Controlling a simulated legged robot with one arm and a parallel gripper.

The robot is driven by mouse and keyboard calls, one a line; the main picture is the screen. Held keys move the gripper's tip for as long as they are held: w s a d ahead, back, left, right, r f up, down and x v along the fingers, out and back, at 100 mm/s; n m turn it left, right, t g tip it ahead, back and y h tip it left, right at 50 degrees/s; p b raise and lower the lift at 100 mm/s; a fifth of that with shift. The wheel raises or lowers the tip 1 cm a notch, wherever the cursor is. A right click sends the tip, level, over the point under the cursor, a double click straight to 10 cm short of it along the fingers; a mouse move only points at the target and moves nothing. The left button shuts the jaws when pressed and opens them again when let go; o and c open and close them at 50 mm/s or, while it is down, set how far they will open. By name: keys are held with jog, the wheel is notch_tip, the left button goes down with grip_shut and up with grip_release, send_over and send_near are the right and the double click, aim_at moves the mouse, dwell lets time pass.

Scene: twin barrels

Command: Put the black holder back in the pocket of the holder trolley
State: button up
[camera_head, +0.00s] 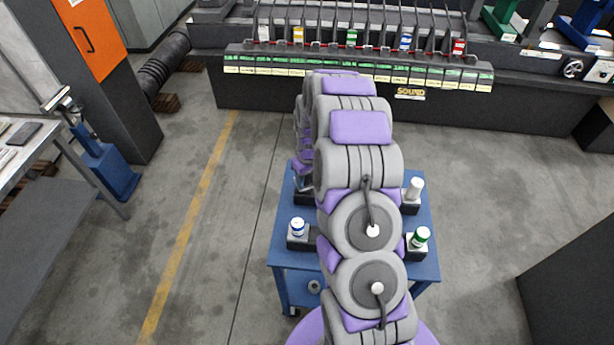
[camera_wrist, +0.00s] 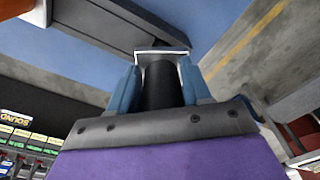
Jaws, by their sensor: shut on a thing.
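The blue trolley (camera_head: 286,257) stands under my arm in the head view. Black blocks on it carry a blue-and-white container (camera_head: 297,228), a green-and-white one (camera_head: 420,238) and a white one (camera_head: 413,188). Another dark block at its far left is partly covered by my arm. In the wrist view, my gripper (camera_wrist: 162,84) is shut on the black holder (camera_wrist: 161,88), between two blue fingers. A pale-edged end shows just beyond them. A blue surface (camera_wrist: 215,22) and a long dark block (camera_wrist: 105,25) lie beyond.
A long dark machine (camera_head: 340,95) with colored labels spans the back. A grey table (camera_head: 35,165) and an orange-doored cabinet (camera_head: 92,35) stand left. Open floor with a yellow line (camera_head: 190,225) lies left of the trolley. A dark box (camera_head: 570,265) stands right.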

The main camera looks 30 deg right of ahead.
aim_at(309, 186)
jog(key=shift+f, duration=1.35)
jog(key=o, duration=1.4)
jog(key=shift+o, duration=0.2)
notch_tip(309, 186, up, 17)
jog(key=s+p, duration=0.1)
jog(key=shift+s+r, duration=0.1)
jog(key=s+a+r+g+b, duration=0.1)
jog(key=s+a+r, duration=0.4)
jog(key=s, duration=0.4)
jog(key=s+a+r+b, duration=0.1)
jog(key=s+a+r, duration=0.3)
jog(key=s+a, duration=0.4)
jog(key=s+a+b, duration=0.1)
jog(key=s+a, duration=0.1)
jog(key=s, duration=0.8)
jog(key=s+a+m+g+b, duration=0.1)
jog(key=s, duration=0.9)
jog(key=shift+s+a+f+g, duration=0.2)
jog(key=shift+a+g, duration=0.1)
jog(key=shift+a, duration=0.1)
